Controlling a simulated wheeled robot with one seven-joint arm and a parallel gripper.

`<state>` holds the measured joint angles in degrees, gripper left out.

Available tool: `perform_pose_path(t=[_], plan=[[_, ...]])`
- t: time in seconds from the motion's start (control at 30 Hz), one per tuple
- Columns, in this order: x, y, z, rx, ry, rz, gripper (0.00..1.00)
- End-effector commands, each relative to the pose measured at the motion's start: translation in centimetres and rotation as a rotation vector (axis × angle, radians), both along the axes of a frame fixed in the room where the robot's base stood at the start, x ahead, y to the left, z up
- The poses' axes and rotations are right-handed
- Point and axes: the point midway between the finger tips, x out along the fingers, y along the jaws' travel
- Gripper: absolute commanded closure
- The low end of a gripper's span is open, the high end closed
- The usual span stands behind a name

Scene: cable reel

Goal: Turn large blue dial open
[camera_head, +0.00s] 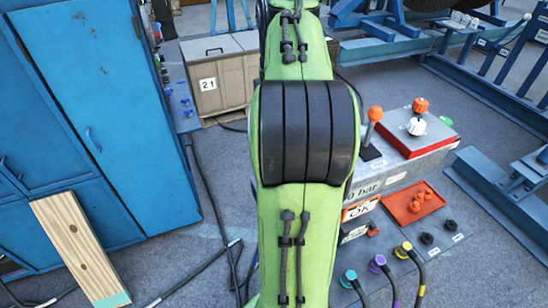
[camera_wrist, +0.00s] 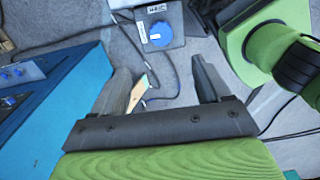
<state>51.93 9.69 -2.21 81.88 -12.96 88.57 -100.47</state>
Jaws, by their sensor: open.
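The large blue dial (camera_wrist: 160,33) shows at the top of the wrist view, a round blue knob on a dark grey panel (camera_wrist: 175,12) with white labels. My gripper (camera_wrist: 160,66) is open and empty, with its two dark fingers apart. The dial appears beyond the fingertips, between their lines and apart from them. In the head view my green arm fills the middle; neither the gripper nor the large dial can be made out there.
A blue cabinet (camera_head: 75,110) stands at the left, with a wooden board (camera_head: 82,250) leaning by it. A control console (camera_head: 405,170) with orange-knobbed lever, red box (camera_head: 414,134) and coloured cable plugs stands right. Black cables lie on the floor.

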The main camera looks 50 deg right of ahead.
Motion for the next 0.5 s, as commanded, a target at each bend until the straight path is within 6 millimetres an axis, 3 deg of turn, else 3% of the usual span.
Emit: perform_pose_path(t=[0.2, 0.5], plan=[[0.1, 0.3, -6.0, 0.004, 0.002, 0.002, 0.24], [0.0, 0.3, -13.1, 0.002, 0.001, -0.001, 0.24]])
